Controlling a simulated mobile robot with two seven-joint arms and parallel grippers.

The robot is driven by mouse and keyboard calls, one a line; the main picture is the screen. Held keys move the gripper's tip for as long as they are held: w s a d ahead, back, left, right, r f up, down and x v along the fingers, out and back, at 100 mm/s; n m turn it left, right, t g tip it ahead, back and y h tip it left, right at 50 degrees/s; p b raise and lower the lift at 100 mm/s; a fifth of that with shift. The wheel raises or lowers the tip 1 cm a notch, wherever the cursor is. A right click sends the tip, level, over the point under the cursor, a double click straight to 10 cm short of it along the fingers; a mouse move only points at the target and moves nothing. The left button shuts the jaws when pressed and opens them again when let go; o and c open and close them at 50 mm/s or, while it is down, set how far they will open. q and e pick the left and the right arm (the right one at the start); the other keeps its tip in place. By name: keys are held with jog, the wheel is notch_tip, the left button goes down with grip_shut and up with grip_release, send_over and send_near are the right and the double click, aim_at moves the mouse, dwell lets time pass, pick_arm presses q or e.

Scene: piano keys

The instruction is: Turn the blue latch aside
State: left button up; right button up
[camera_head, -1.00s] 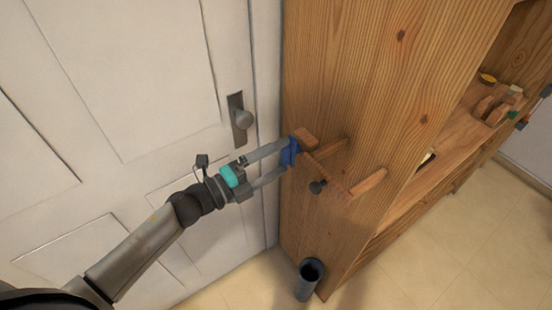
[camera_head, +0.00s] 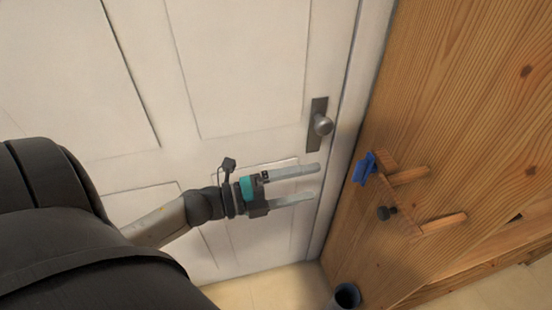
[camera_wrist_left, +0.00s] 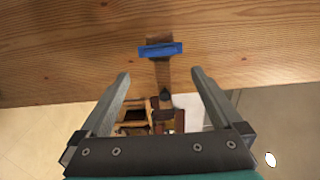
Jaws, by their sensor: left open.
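The blue latch (camera_head: 365,168) sits on the side of the wooden cabinet, at the upper end of a wooden piece with pegs. In the left wrist view the blue latch (camera_wrist_left: 161,50) lies across a wooden strip, ahead of the fingertips and between their lines. My left gripper (camera_head: 316,181) is open and empty, apart from the latch and to its left in the head view. Its two fingers also show in the left wrist view (camera_wrist_left: 160,73). My right gripper is not in view.
Two wooden pegs (camera_head: 442,224) and a dark knob (camera_head: 386,212) stick out of the cabinet side (camera_head: 465,130). A white door (camera_head: 250,70) with a metal knob (camera_head: 322,124) stands left of it. A dark tube (camera_head: 346,296) stands low by the cabinet.

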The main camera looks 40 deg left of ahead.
pick_arm(q)
jog(key=v, duration=0.5)
jog(key=shift+s+a+b, duration=0.15)
jog(key=shift+s+b, duration=0.05)
jog(key=shift+b, duration=0.1)
jog(key=s+a+f+n+g+y+b, duration=0.15)
jog(key=f+n+y, duration=0.3)
jog(key=f, duration=0.75)
jog(key=s+a+f+n+y+b, duration=0.1)
jog(key=a+f+n+y+b, duration=0.2)
jog(key=f+n, duration=0.55)
jog(key=s+a+f+n+g+y+b, duration=0.1)
jog(key=s+a+f+n+y+b, duration=0.15)
jog(key=f, duration=1.15)
jog(key=s+d+f+n+g+b, duration=0.2)
jog(key=s+d+f+n+g, duration=0.2)
jog(key=s+f, duration=0.7)
jog(key=s+d+f+n+g+y+b, duration=0.1)
jog(key=s+d+f+n+g+b, duration=0.2)
jog(key=s+d+f+g, duration=0.3)
jog(key=s+f+n, duration=0.1)
jog(key=s+f, duration=0.4)
jog(key=f, duration=0.1)
jog(key=shift+s+d+f+g, duration=0.15)
jog(key=shift+d+f+g, duration=0.2)
jog(key=shift+d, duration=0.05)
